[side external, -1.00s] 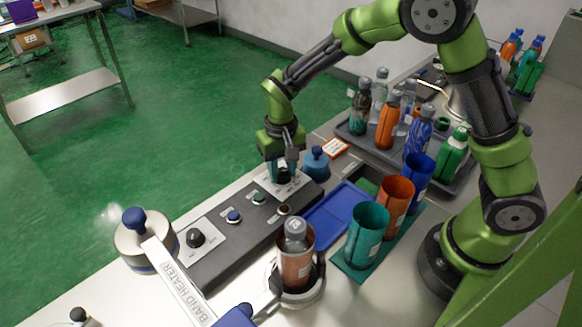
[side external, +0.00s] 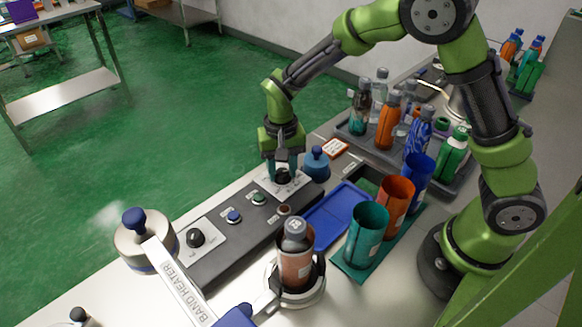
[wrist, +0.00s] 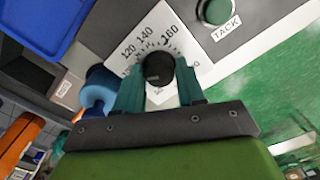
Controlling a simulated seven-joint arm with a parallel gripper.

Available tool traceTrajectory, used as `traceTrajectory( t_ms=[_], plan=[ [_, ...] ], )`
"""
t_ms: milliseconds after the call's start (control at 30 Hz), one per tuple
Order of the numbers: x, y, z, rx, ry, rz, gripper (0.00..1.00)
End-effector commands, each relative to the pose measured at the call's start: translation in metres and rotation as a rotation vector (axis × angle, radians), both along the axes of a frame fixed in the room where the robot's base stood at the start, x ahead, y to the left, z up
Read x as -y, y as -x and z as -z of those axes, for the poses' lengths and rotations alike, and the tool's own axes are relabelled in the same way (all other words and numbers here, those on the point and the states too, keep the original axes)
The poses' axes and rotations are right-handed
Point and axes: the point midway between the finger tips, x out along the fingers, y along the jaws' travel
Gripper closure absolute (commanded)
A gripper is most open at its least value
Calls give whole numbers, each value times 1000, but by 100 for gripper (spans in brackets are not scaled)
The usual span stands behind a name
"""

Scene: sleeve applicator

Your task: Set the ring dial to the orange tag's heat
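The ring dial is a black knob (wrist: 158,68) on a white scale plate (wrist: 128,62) marked 120, 140 and 160 in the wrist view. In the side view the knob (side external: 282,176) is at the far end of the dark control panel. My gripper (wrist: 158,72) points down over it, its teal fingers on either side of the knob. The fingers look open, with small gaps beside the knob. The pointer's exact setting is hard to read. An orange-edged tag (side external: 335,148) lies on the bench beyond the panel; its writing is too small to read.
A blue-topped pot (side external: 316,165) stands close to the dial. Beside the panel are a blue tray (side external: 337,214) and teal (side external: 367,237), orange (side external: 396,198) and blue cups. A bottle (side external: 296,250) stands in the ring heater. A second knob (side external: 195,238) is on the panel's near end.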

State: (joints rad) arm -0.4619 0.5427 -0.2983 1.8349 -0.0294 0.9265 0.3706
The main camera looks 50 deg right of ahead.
Motion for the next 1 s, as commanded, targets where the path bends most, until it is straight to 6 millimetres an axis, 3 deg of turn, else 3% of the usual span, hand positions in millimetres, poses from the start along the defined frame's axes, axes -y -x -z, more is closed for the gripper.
traceTrajectory(
  t_ms=[33, 133, 400, 533, 667, 1000],
  plan=[
    [0, 0, 0, 1, 0, 0, 53],
    [0, 0, 0, 1, 1, -1, 39],
    [0, 0, 0, 0, 0, -2, 39],
    [0, -1, -9, 3, -1, -2, 39],
    [0, -1, -32, 6, -2, -2, 39],
    [0, -1, -115, 6, -2, -1, 39]
  ],
)
